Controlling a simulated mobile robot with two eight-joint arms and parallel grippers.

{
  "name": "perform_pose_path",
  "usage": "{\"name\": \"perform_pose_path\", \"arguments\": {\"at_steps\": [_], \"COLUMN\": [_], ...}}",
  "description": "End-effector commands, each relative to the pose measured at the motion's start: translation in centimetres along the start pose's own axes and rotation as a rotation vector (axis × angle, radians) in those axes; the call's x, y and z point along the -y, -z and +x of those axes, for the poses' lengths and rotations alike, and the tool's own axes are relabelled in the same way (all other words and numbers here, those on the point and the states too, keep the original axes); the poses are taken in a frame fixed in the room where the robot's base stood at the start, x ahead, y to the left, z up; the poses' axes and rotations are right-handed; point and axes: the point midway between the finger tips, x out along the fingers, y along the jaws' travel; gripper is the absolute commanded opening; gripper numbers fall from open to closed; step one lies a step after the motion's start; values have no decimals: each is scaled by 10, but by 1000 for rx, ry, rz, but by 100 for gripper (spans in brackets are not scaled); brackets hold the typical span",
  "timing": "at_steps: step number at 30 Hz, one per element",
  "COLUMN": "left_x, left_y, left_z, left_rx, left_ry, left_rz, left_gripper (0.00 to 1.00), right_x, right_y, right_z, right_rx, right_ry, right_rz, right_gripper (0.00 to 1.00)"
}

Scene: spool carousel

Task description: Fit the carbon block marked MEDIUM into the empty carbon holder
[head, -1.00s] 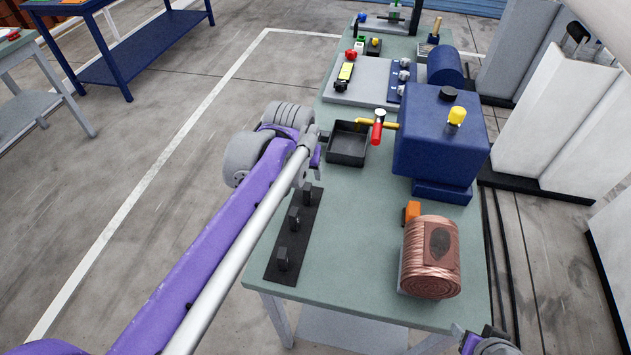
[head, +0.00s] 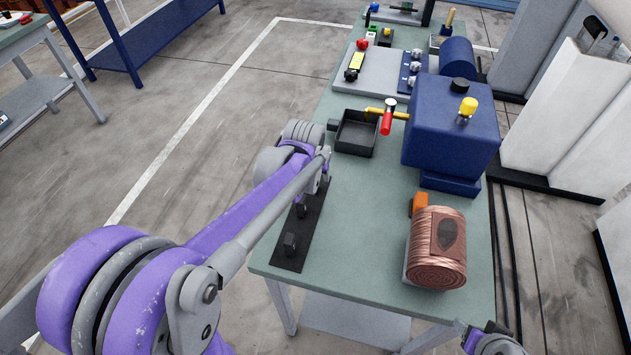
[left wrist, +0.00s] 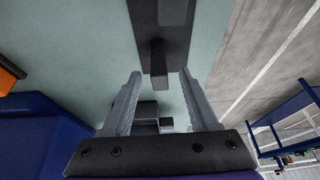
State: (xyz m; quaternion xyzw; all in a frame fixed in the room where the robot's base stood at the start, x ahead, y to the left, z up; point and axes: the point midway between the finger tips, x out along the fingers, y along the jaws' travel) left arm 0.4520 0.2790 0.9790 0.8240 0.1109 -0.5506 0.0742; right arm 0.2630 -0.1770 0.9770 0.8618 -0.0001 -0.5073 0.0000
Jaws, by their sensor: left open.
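A black strip (head: 288,255) lies along the table's left edge with upright dark blocks on it. The near block (head: 290,243) and a second block (head: 302,211) show; my left arm covers the far end. No marking is readable, so I cannot tell which is MEDIUM. In the left wrist view my left gripper (left wrist: 160,78) is open and empty. One dark block (left wrist: 159,65) on the strip (left wrist: 150,35) appears between its fingertips, apart from both. In the head view the arm hides the jaws. I cannot identify the empty carbon holder. My right gripper's jaws are out of view.
A copper coil (head: 437,255) with an orange piece (head: 418,204) sits at the near right. A blue housing (head: 450,135) stands behind it. A black tray (head: 357,147) with a small dark piece (head: 333,125) at its left lies near the red-tipped yellow handle. The table's middle is clear.

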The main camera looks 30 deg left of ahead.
Motion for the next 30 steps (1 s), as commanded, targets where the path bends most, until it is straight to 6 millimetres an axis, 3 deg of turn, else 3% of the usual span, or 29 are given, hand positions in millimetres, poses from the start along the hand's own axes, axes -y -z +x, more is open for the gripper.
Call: {"name": "perform_pose_path", "arguments": {"at_steps": [3, 13, 25, 30], "left_x": [0, 0, 0, 0], "left_y": [0, 0, 0, 4], "left_z": [0, -1, -1, -10], "left_rx": [0, 0, 0, -1], "left_ry": [0, 0, 0, 0], "left_rz": [0, 0, 0, 0], "left_gripper": [58, 0, 0, 0], "right_x": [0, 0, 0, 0], "right_y": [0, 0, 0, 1], "right_z": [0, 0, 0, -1], "right_rx": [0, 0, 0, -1], "right_ry": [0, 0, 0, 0], "right_rz": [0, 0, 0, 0], "right_gripper": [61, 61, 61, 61]}}
